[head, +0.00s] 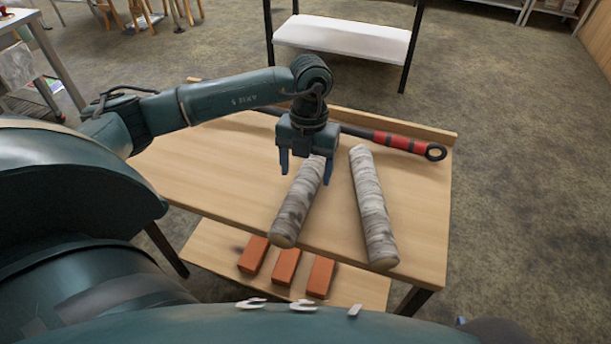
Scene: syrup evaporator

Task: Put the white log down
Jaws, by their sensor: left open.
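Two pale, bark-covered logs lie on the wooden table. The right log (373,207) is the whiter one and lies apart from the gripper. The left log (296,207) is greyer and lies at a slant, its near end at the table's front edge. My left gripper (306,176) points down over the far part of the left log, with its two fingers spread, one on each side of it. I cannot tell whether the fingers touch the log. My right gripper is not in view.
The wooden table (420,215) has free room at its left and right. A dark bar with a red grip (403,142) lies along its back edge. Several orange bricks (286,267) sit on the lower shelf (209,250). A white-shelved rack (343,38) stands behind.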

